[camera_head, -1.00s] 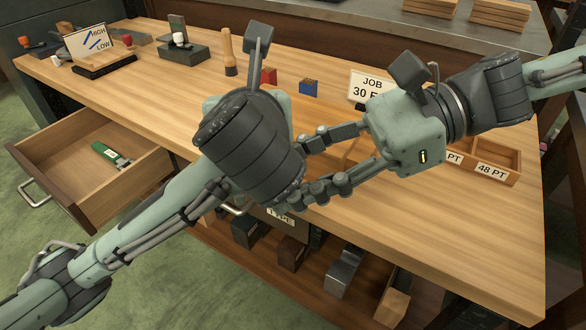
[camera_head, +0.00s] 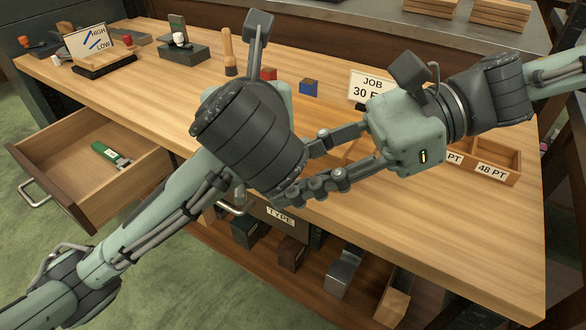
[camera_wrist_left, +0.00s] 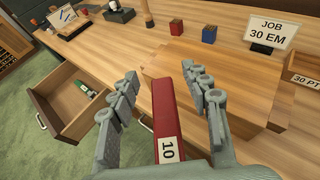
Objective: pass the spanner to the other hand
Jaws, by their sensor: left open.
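My left gripper (camera_wrist_left: 165,105) is open in the left wrist view, with its fingers apart on either side of a red bar (camera_wrist_left: 172,105) with a white "10" label. I take this bar to be the spanner. Gaps show between it and both fingers, and its labelled end is near the palm. In the head view my left wrist hides the red bar. My right gripper (camera_head: 310,165) reaches in from the right, close to the left hand. Its fingertips are hidden or overlapped there, so its hold on the bar cannot be seen.
An open drawer (camera_head: 135,150) with a green, white-labelled item (camera_head: 108,154) is at left. The "JOB 30 EM" sign (camera_head: 372,84), a blue block (camera_head: 309,87) and a red block (camera_head: 268,74) stand on the bench behind the hands. The bench's right front is clear.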

